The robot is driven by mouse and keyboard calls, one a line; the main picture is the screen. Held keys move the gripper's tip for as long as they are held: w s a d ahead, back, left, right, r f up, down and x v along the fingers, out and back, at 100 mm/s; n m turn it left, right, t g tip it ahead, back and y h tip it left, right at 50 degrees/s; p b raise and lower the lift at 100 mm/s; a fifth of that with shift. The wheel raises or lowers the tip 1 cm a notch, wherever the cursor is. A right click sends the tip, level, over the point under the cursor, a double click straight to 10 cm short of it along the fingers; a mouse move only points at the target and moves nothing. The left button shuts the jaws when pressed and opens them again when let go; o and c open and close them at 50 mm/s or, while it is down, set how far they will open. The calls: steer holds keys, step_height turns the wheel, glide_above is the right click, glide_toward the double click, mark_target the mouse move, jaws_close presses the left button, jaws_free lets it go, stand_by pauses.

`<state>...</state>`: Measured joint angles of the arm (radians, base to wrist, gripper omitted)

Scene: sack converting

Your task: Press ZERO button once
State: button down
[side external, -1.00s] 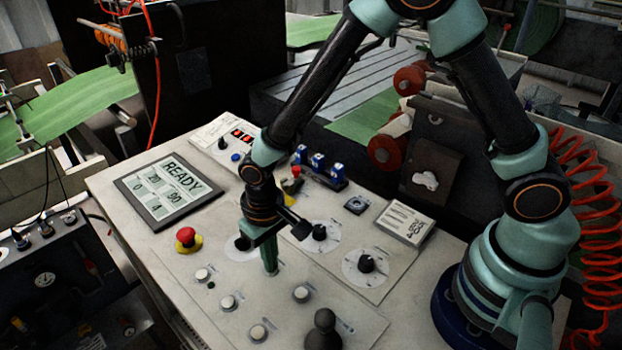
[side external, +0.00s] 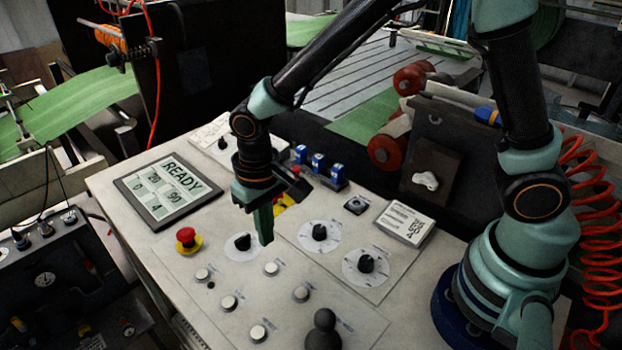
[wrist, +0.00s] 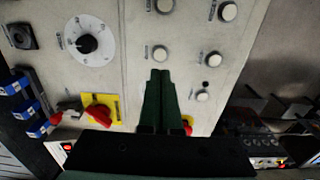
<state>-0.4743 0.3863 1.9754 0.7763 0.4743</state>
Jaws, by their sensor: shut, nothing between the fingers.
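My gripper (side external: 265,236) is shut and empty. It hangs above the pale control panel (side external: 180,255), tips pointing down. Several round white buttons sit on the panel; their labels are too small to read, so I cannot tell which is ZERO. One white button (side external: 271,269) lies just below and in front of the fingertips, apart from them. In the wrist view the shut fingers (wrist: 160,74) point at a white button (wrist: 160,52), with a visible gap in the picture. Other white buttons are to its right (wrist: 213,58) and above (wrist: 164,5).
A READY screen (side external: 168,188) is at the panel's left. A red emergency button (side external: 186,236), dial knobs (side external: 319,232) (side external: 367,264) and a black joystick knob (side external: 323,330) stand up from the panel. Blue switches (side external: 318,163) are behind the gripper.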

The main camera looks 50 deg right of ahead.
step_height(320, 180, up, 6)
stand_by(0.8)
steer(key=s+d+r+t, duration=0.2)
steer(key=d+r, duration=0.3)
steer(key=d, duration=0.4)
steer(key=s+d+r+t, duration=0.3)
steer(key=d+r, duration=0.3)
steer(key=d, duration=0.2)
steer(key=shift+s+d+t, duration=0.3)
steer(key=shift+s+d, duration=0.1)
steer(key=shift+s, duration=0.2)
